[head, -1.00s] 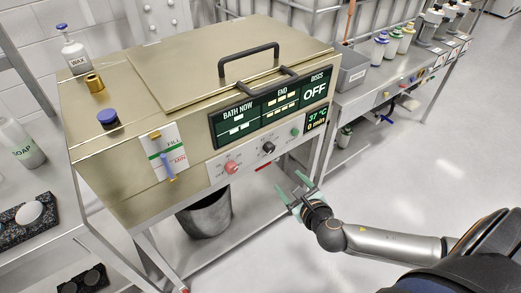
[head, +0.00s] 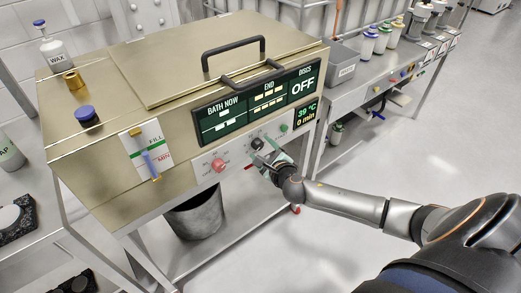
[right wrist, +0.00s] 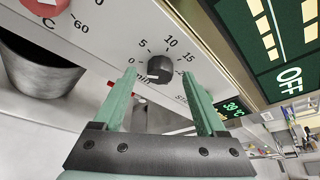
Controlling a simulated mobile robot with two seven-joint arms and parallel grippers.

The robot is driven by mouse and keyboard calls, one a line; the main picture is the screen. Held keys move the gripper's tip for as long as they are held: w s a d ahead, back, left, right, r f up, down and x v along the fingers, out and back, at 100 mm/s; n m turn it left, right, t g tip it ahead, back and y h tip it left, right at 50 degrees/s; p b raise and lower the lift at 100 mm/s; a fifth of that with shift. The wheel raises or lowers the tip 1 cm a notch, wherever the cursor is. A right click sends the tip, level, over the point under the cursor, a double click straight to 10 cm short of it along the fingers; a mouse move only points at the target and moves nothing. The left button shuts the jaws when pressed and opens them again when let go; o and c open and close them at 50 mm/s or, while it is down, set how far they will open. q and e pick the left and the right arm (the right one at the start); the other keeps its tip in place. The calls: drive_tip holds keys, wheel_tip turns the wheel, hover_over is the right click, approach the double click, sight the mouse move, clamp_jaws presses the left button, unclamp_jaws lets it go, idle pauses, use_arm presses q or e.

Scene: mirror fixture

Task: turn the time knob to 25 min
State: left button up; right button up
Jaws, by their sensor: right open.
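The black time knob (head: 257,143) is on the front panel of the metal bath, between a red knob and a green button. In the right wrist view the time knob (right wrist: 160,70) has a printed scale with 0, 5, 10 and 15; the higher marks are partly hidden by a finger. The display (head: 306,115) reads 0 min and 39 °C. My right gripper (head: 264,157) is open at the panel. In the right wrist view its green fingers (right wrist: 158,78) stand on either side of the knob; I cannot tell if they touch it. My left gripper is not in view.
The red knob (head: 219,165) is left of the time knob and the green button (head: 283,127) right of it. The dark sign board (head: 258,100) overhangs just above. A grey bucket (head: 195,215) stands below. Floor to the right is clear.

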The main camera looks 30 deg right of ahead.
drive_tip(key=shift+w+d+f, duration=0.1)
drive_tip(key=shift+w+f, duration=0.1)
drive_tip(key=shift+w, duration=0.5)
drive_tip(key=shift+c, duration=0.3)
clamp_jaws()
